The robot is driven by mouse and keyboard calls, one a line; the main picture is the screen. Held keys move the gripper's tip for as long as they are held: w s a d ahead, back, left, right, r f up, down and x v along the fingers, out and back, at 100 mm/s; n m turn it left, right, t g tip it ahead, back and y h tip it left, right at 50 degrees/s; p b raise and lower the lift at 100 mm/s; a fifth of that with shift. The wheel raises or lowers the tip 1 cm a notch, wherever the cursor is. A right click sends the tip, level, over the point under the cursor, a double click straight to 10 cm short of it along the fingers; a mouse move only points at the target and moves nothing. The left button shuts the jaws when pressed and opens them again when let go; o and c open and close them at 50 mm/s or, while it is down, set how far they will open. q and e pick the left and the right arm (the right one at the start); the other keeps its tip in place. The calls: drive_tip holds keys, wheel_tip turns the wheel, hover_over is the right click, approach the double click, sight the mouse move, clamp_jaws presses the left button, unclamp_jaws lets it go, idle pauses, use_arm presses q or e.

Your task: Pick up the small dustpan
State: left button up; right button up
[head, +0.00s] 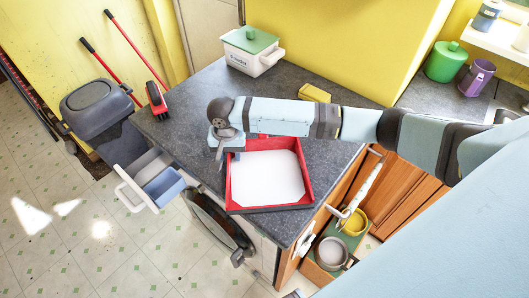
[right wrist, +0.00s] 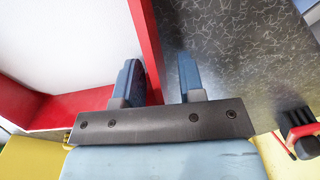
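A red tray-like pan (head: 309,185) with a white inside lies on the dark countertop in the head view. Its red side wall (right wrist: 148,40) also shows in the right wrist view. My right gripper (head: 222,147) is over the pan's left back corner. In the right wrist view my right gripper (right wrist: 160,78) is open, with the red wall between its two blue fingers and a gap to the right finger. A red-and-black dustpan or brush head (head: 156,100) is at the counter's left corner; I cannot tell which. My left gripper is not in view.
A white powder box with a green lid (head: 250,50) and a yellow sponge-like block (head: 314,93) stand behind the pan. A grey bin (head: 98,105) and two long red handles are left of the counter. Countertop left of the pan is clear.

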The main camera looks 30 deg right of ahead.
clamp_jaws()
drive_tip(key=shift+r, duration=0.15)
